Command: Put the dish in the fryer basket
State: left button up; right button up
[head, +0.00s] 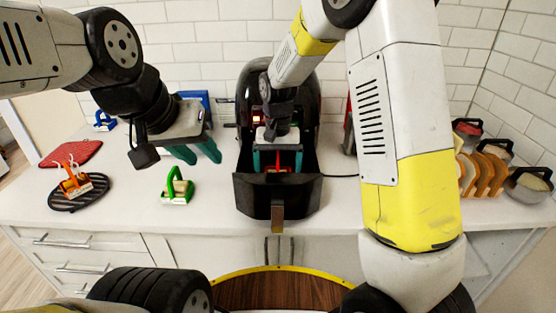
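The black air fryer (245,95) stands at the back middle of the counter, with its fryer basket (275,200) pulled out toward me. My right gripper (278,164) reaches down into the basket. Its teal fingers are spread apart, with a small red-handled item (278,169) low between them. The basket's front wall hides the item's lower part, and I cannot tell whether it is the dish. My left gripper (195,154) is open and empty above the counter, left of the basket.
A green-handled item (178,187) stands left of the basket. An orange-handled item (75,181) sits on a black round rack (97,190). A red mat (72,153) and blue-handled item (104,121) lie farther back. Toast slices (483,176) and lidded pots (528,184) stand right.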

jog(key=shift+r, duration=0.1)
notch_tip(320, 180, up, 12)
jog(key=shift+f, duration=0.15)
jog(key=s+d+r+t+y, duration=0.2)
jog(key=s+d+r, duration=0.5)
jog(key=d, duration=0.1)
jog(key=s+d+t, duration=0.2)
jog(key=s+d, duration=0.1)
jog(key=s, duration=0.3)
jog(key=s+d+t, duration=0.2)
jog(key=s+d, duration=0.1)
jog(key=s, duration=0.4)
jog(key=shift+s+d+f+n, duration=0.15)
jog(key=shift+s+d+n, duration=0.1)
jog(key=shift+n, duration=0.05)
pick_arm(q)
jog(key=shift+c, duration=0.3)
